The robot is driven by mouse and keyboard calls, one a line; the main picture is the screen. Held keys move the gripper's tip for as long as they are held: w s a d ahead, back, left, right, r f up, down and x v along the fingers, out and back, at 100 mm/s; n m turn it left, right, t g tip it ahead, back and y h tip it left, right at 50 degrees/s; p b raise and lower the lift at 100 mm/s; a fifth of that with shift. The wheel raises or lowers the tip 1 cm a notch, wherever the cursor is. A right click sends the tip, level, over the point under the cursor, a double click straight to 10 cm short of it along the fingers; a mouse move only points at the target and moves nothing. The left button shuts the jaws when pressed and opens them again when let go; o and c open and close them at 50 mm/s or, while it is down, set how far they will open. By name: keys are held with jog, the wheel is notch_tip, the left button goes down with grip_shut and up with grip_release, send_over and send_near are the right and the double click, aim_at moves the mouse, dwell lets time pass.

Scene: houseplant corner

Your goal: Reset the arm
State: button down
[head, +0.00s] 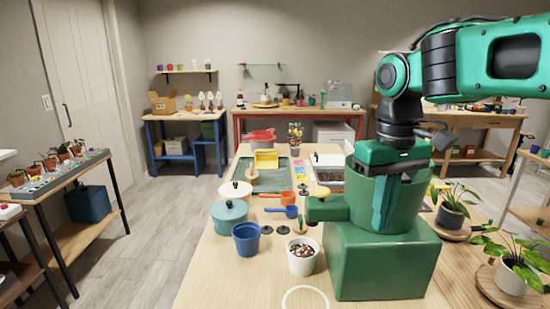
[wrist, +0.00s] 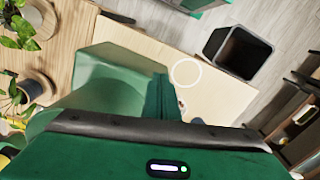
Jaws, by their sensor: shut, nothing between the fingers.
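My gripper (head: 384,228) points straight down at the right of the worktable in the head view. Its teal fingers are together with nothing between them. The fingers also show in the wrist view (wrist: 164,100). They overlap a large green round vessel (head: 415,208) with a short stub on its left side. Whether they touch it, I cannot tell. The vessel appears above a green block (head: 382,268), which also shows in the wrist view (wrist: 112,80). My upper arm reaches in from the top right.
Left of the block stand a white pot (head: 302,262), a blue pot (head: 246,241) and a teal lidded pot (head: 229,217). Potted plants (head: 452,212) stand on the right. A white ring (head: 305,289) marks bare table in front. A dark bin (wrist: 238,52) stands on the floor.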

jog(key=s+d+f+m, duration=0.4)
jog(key=s+d+f, duration=0.3)
jog(key=s+d, duration=0.2)
jog(key=s+d+f+m, duration=0.5)
jog(key=s+d+f, duration=0.2)
jog(key=s+d, duration=0.2)
jog(key=d, duration=0.2)
jog(key=shift+d+f, duration=0.25)
jog(key=shift+d, duration=0.1)
jog(key=shift+w+f, duration=0.2)
jog(key=shift+w, duration=0.4)
